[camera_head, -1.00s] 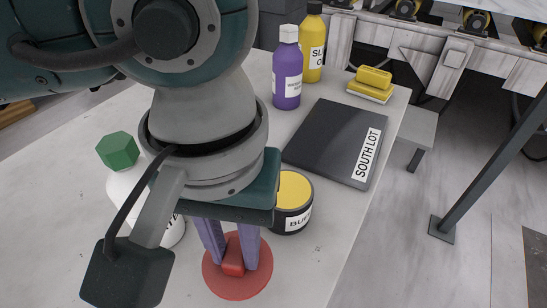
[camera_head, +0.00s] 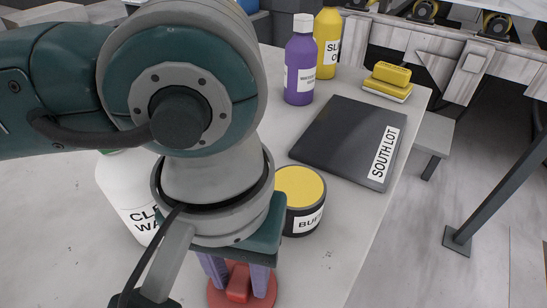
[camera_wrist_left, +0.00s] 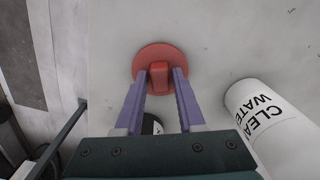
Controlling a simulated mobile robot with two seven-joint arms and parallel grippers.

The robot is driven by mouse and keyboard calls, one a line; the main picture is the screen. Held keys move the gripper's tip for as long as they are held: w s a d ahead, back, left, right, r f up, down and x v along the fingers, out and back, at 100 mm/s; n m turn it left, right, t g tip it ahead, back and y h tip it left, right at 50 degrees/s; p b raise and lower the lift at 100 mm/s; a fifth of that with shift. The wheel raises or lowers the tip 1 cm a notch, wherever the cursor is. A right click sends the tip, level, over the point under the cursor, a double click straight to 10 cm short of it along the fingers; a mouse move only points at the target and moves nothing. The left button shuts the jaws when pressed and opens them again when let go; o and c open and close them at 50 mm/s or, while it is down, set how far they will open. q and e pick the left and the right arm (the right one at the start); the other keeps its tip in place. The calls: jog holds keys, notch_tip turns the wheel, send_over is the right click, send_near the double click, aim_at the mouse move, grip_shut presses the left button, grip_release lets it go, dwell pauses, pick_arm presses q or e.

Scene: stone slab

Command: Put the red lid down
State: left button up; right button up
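The red lid (camera_head: 263,297) is a flat round disc with a raised block handle (camera_head: 238,284). It appears to lie flat on the pale stone slab, near the bottom of the head view; the wrist view shows all of the lid (camera_wrist_left: 160,51). My left gripper (camera_head: 240,282) points down over it. Its two purple fingers stand on either side of the handle, with narrow gaps showing in the wrist view (camera_wrist_left: 160,76), so it is open around the handle. My right gripper is not in view.
A black tin with yellow contents (camera_head: 300,187) stands close behind the lid. A white "CLEAN WATER" bottle (camera_head: 130,205) is at left. A dark "SOUTH LOT" panel (camera_head: 340,135), purple bottle (camera_head: 299,75), yellow bottle (camera_head: 327,40) and yellow block (camera_head: 388,80) are farther back.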

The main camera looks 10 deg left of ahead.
aim_at(240, 278)
pick_arm(q)
jog(key=shift+o, duration=1.1)
jog(key=shift+r+p, duration=0.35)
jog(key=shift+r, duration=0.15)
notch_tip(240, 278, up, 11)
jog(key=p, duration=0.1)
jog(key=shift+r, duration=0.15)
